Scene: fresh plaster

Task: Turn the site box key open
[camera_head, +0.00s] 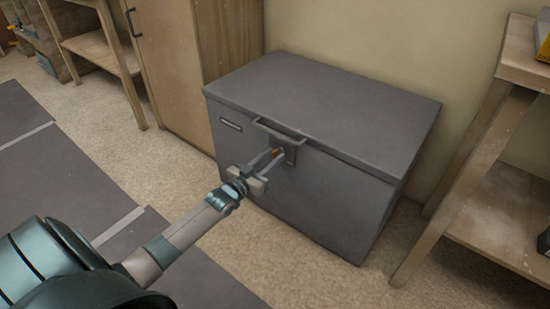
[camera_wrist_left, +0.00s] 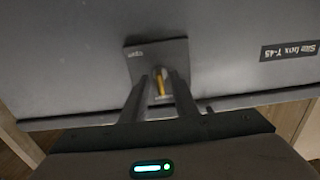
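The site box (camera_head: 310,195) is a large grey chest with a closed lid, standing on the floor against the wall; its front also fills much of the left wrist view (camera_wrist_left: 75,60). A lock plate (camera_head: 291,151) sits high on the front, and it also shows in the left wrist view (camera_wrist_left: 140,58). A small brass key (camera_wrist_left: 161,86) stands out from the plate. My left gripper (camera_head: 272,154) is at the plate, its fingers on either side of the key. They look apart, with narrow gaps beside the key (camera_head: 276,150). My right gripper is out of view.
A bar handle (camera_head: 280,131) runs along the lid's front edge just above the lock. A wooden cabinet (camera_head: 175,60) stands left of the box, a wooden shelf (camera_head: 505,215) right of it. Carpet (camera_head: 290,265) in front is clear.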

